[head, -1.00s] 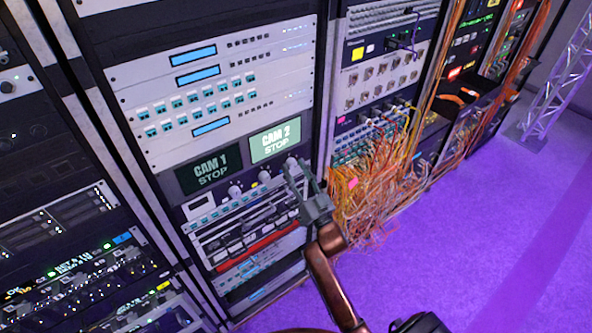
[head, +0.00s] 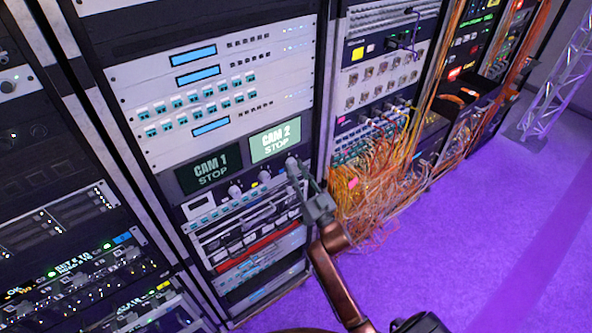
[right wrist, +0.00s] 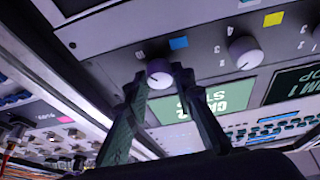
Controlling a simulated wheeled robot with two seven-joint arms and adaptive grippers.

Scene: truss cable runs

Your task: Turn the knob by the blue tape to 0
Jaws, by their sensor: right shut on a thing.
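The knob by the blue tape (right wrist: 159,73) is a pale round dial on a dark panel in the right wrist view, which sees the panel upside down. The blue tape (right wrist: 178,43) is a small square beside it. My right gripper (right wrist: 160,79) is shut on this knob, one finger on each side. Its pointer is too small to read. In the head view my right gripper (head: 299,173) is at the right end of the knob row, below the CAM 2 screen (head: 275,141). My left gripper is not in view.
Another knob (right wrist: 245,53) with yellow tape (right wrist: 273,18) is alongside. The CAM 1 screen (head: 209,169) reads STOP, as does CAM 2. Orange cables (head: 372,185) hang in a tangle just right of my gripper. The purple floor (head: 480,250) is clear.

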